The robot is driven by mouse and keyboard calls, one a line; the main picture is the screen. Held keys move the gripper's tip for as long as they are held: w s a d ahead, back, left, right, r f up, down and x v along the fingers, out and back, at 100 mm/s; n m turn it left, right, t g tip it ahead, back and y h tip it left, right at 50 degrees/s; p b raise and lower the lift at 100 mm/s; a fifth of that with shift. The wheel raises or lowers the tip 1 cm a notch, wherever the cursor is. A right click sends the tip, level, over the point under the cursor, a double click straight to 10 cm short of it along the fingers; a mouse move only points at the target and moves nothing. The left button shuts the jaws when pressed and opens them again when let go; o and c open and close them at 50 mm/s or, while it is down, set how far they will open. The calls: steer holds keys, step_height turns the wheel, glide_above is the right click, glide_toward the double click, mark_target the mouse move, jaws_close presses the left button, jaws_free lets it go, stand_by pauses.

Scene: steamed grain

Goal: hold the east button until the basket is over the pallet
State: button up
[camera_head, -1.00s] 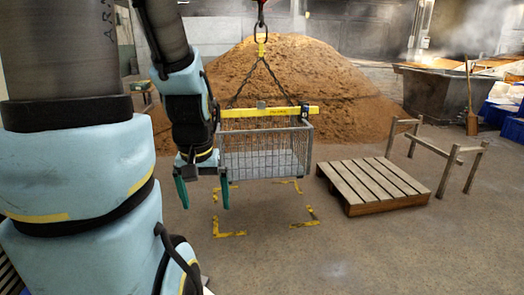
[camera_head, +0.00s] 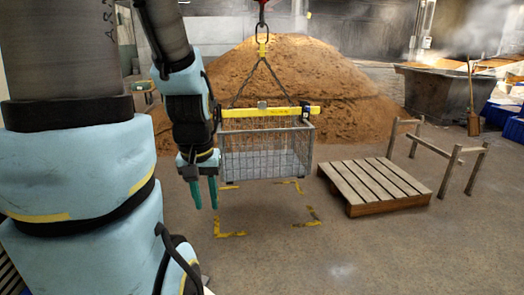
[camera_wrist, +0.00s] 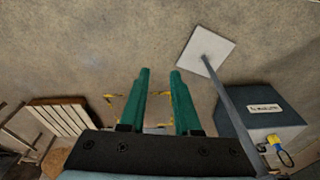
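The pallet also shows at the left of the wrist view (camera_wrist: 62,113). My gripper (camera_head: 203,195) points down, left of the basket in the head view. Its two green fingers stand apart with nothing between them, as the wrist view also shows (camera_wrist: 160,80). I cannot make out an east button in either view.
In the wrist view, a grey labelled box (camera_wrist: 262,115) and a thin post on a white square plate (camera_wrist: 206,50) stand right of my fingers. A wooden rail frame (camera_head: 447,152) stands beside the pallet. A grain heap (camera_head: 300,70) rises behind. The front floor is clear.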

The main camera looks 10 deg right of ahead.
jaws_close()
stand_by(0.9)
